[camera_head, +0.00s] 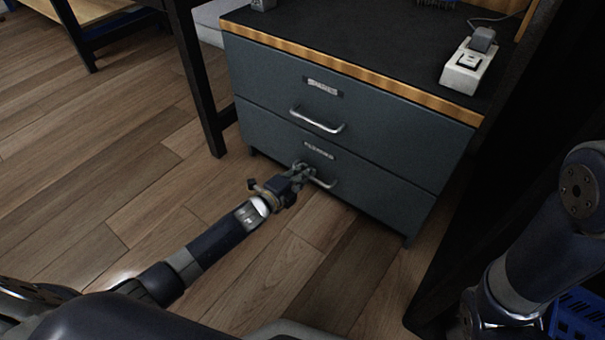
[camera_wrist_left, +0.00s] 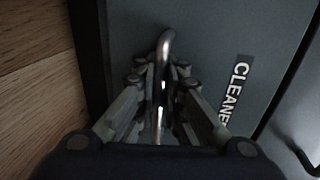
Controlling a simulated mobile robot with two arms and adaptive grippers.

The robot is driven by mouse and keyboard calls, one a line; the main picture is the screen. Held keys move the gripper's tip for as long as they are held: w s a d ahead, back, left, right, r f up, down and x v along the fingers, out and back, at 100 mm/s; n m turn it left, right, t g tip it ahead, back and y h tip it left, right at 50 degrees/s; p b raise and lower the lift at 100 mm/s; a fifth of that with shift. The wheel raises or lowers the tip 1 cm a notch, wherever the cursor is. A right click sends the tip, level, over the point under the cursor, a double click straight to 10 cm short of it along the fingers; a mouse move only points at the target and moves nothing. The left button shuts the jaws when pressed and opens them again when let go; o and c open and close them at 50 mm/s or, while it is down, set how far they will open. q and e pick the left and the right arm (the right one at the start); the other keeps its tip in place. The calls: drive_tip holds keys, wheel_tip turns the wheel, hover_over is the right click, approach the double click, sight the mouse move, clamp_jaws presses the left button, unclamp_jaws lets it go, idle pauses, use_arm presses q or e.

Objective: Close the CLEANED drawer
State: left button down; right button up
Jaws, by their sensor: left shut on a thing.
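The CLEANED drawer (camera_head: 345,172) is the lower of two drawers in a dark grey cabinet. Its front looks flush with the upper drawer front in the head view. My left gripper (camera_head: 306,169) is at the left part of the drawer's metal handle (camera_head: 322,182). In the left wrist view its fingers are shut on the handle (camera_wrist_left: 163,75), one on each side. My right gripper is out of view.
The upper drawer (camera_head: 350,112) has its own handle (camera_head: 317,122). The cabinet's dark top (camera_head: 370,40) carries a white device (camera_head: 467,68) at the right. A dark table leg (camera_head: 200,85) stands left of the cabinet. Wooden floor (camera_head: 110,170) is clear in front. A blue crate (camera_head: 580,315) is at lower right.

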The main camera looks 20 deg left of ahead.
use_arm(q)
drive_tip(key=c, duration=2)
unclamp_jaws()
drive_tip(key=shift+w, duration=0.1)
drive_tip(key=v, duration=1.2)
drive_tip(key=shift+f, duration=0.1)
